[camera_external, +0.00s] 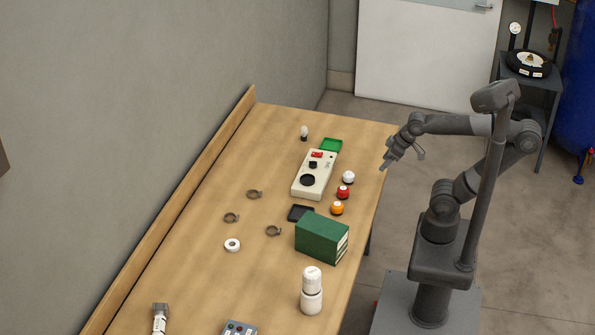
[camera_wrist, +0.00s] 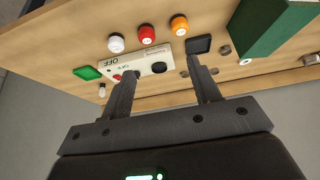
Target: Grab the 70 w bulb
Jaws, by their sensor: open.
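A small bulb with a white top and dark base (camera_external: 304,132) stands at the far end of the wooden table. In the wrist view it shows at the left (camera_wrist: 102,90), beyond the left finger. No wattage marking is legible on it. My gripper (camera_external: 384,166) is open and empty, above the table's right edge and well to the right of the bulb. Its two fingers show spread apart in the wrist view (camera_wrist: 161,70), with a cream box marked OFF (camera_wrist: 158,66) seen between and beside them.
The cream box (camera_external: 322,178) and a green tray (camera_external: 331,145) are near the bulb. White (camera_external: 348,177), red (camera_external: 345,192) and orange (camera_external: 337,208) round-topped pieces line the right edge. A black tray (camera_external: 299,213), green binders (camera_external: 321,239) and a white bottle (camera_external: 311,291) are nearer.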

